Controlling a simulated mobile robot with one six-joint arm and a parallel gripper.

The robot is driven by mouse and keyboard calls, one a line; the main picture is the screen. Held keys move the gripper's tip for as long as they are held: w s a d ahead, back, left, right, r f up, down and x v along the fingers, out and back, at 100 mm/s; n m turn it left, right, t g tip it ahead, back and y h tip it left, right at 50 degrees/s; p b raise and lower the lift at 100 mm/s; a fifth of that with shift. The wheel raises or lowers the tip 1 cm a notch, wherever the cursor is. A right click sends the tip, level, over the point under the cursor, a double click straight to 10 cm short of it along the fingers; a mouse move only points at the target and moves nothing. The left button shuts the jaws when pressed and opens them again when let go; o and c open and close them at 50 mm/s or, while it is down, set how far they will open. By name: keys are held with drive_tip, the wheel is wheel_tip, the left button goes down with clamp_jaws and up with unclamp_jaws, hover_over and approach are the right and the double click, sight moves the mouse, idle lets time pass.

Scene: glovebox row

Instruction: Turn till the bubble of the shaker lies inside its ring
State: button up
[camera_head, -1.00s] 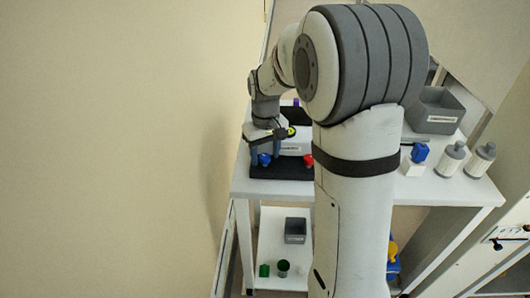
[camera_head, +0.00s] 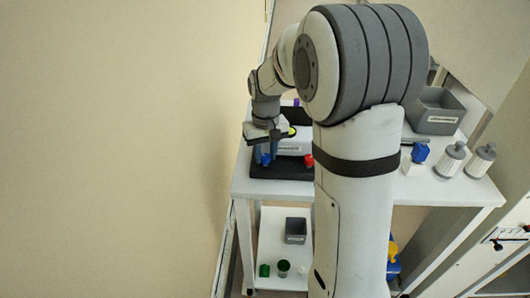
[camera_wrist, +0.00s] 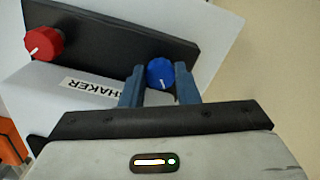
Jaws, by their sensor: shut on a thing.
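The shaker (camera_head: 290,151) is a white box on a dark base (camera_head: 285,173) on the bench, left of my arm's upright link. Its label (camera_wrist: 92,87) shows in the wrist view. A red knob (camera_wrist: 44,43) and a blue knob (camera_wrist: 160,71), each with a white line, sit at the dark strip. My gripper (camera_wrist: 160,80) is shut on the blue knob, one finger on each side. A yellow spot (camera_head: 292,131) on the shaker's top, likely the bubble level, is partly covered by my gripper. Bubble and ring cannot be made out.
A grey bin (camera_head: 436,111), a blue-topped block (camera_head: 420,154) and two grey-white bottles (camera_head: 451,159) stand on the bench at right. A lower shelf holds a small grey bin (camera_head: 295,230) and green items (camera_head: 283,268). A bare wall is at left.

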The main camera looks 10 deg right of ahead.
sight(265, 157)
drive_tip(key=shift+m, duration=0.8)
drive_tip(key=o, duration=1)
wheel_tip(265, 157, up, 8)
drive_tip(key=shift+f, duration=0.1)
drive_tip(key=s+t, duration=0.1)
drive_tip(key=s, duration=0.6)
drive_tip(key=s+f, duration=0.1)
drive_tip(key=s, duration=0.6)
drive_tip(key=s+f+t, duration=0.1)
drive_tip(key=s, duration=0.7)
drive_tip(key=shift+a+n+t, duration=0.15)
drive_tip(key=shift+n+t, duration=0.15)
